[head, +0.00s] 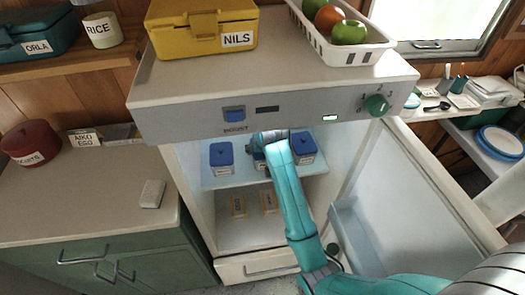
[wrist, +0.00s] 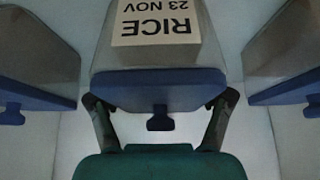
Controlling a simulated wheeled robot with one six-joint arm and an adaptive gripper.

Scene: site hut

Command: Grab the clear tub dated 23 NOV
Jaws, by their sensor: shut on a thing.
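A clear tub with a blue lid and a label reading RICE 23 NOV, upside down in the wrist view (wrist: 160,60), is the middle of three tubs in the open fridge. In the head view the tub (head: 259,161) is mostly hidden behind my arm. My gripper (wrist: 160,101) is shut on this tub, with one finger at each side of its blue lid. Two similar blue-lidded tubs flank it, the left tub (head: 221,158) and the right tub (head: 303,148). Their labels are too small to read.
The tubs are on the upper fridge shelf (head: 235,181), with two tan packets (head: 238,204) below. The fridge door (head: 385,190) stands open on the right. A yellow NILS box (head: 200,28) and a white fruit basket (head: 345,50) are on top of the fridge.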

